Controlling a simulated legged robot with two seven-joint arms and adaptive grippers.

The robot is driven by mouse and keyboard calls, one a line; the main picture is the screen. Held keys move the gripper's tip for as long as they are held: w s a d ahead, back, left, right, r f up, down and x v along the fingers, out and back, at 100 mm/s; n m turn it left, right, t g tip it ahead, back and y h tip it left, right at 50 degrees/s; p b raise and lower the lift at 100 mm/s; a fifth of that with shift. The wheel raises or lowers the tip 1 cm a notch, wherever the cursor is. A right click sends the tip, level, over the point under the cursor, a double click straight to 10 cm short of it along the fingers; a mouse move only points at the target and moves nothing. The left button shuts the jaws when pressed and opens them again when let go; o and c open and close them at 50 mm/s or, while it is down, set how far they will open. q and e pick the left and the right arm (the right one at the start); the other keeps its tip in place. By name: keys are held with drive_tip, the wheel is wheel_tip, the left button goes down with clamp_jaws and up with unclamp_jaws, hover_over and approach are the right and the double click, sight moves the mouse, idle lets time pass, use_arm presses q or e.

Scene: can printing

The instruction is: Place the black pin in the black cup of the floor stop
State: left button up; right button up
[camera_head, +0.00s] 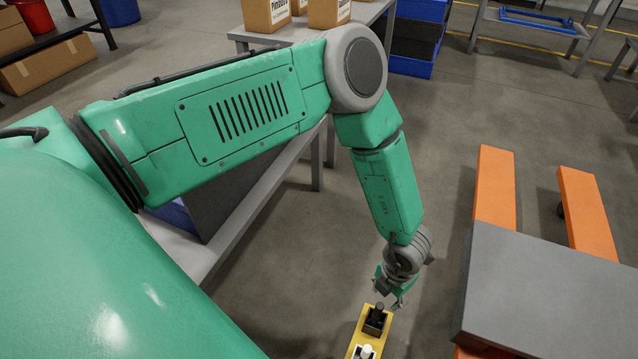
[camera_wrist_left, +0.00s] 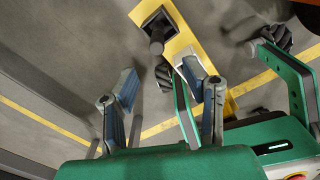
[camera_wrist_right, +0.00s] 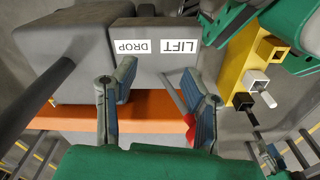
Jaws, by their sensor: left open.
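The yellow floor stop (camera_head: 354,346) shows at the bottom of the head view, and its yellow bar (camera_wrist_left: 182,42) crosses the left wrist view. The black pin (camera_head: 379,306) stands up from the black cup (camera_head: 374,321); the left wrist view also shows this pin (camera_wrist_left: 157,46) rising out of the cup (camera_wrist_left: 151,21). How deep it sits I cannot tell.
The grey box (camera_wrist_right: 85,35) bears LIFT and DROP labels. A grey-topped orange cart (camera_head: 555,290) stands at the right. A white cup (camera_wrist_left: 188,66) sits on the same yellow bar. A table with cardboard boxes (camera_head: 266,14) is behind my left arm.

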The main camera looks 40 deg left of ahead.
use_arm(q)
drive_tip(key=s+a+r+m+t+y, duration=0.1)
drive_tip(key=s+a+m, duration=0.45)
drive_tip(key=m, duration=0.45)
drive_tip(key=s+a+r+m+y, duration=0.1)
drive_tip(key=s+a+m, duration=0.4)
drive_tip(key=a+m, duration=0.3)
drive_tip(key=s+a+r+m+h, duration=0.2)
drive_tip(key=s+r+m, duration=0.3)
drive_tip(key=s+m, duration=0.6)
drive_tip(key=m, duration=0.5)
drive_tip(key=shift+s+a+r, duration=0.2)
drive_tip(key=shift+a+r, duration=0.1)
drive_tip(key=shift+r, duration=0.1)
